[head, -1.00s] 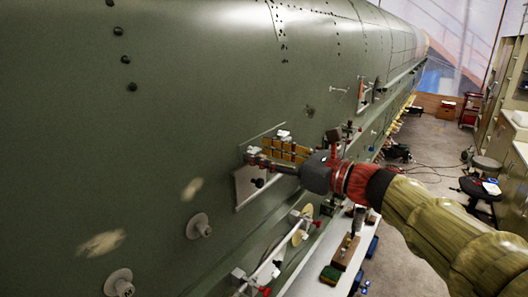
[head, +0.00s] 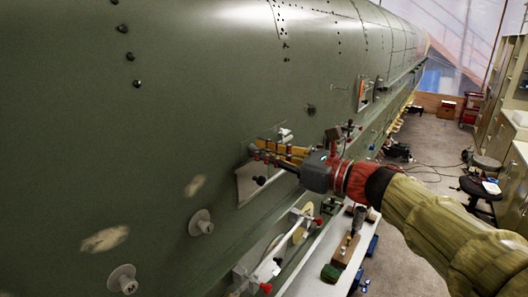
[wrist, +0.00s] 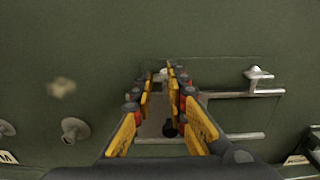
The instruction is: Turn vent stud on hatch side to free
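My gripper (wrist: 160,72) reaches the green fuselage side at the upper left of a rectangular hatch opening. Its yellow fingers show on both sides in the wrist view, with a narrow gap at the tips. A small pale piece, perhaps the vent stud (wrist: 161,74), shows between the tips. I cannot tell whether the fingers touch it. In the head view my gripper (head: 254,150) meets the hull beside the hatch, and the fingers hide the tip area. A dark knob (wrist: 170,130) shows lower between the fingers; it is also below them in the head view (head: 260,181).
A pale handle (wrist: 258,72) stands right of the fingers on the hatch's edge. Round studs with washers (head: 201,222) (head: 124,280) protrude at lower left. A bench (head: 318,262) with tools runs below the hull. The floor on the right is partly free.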

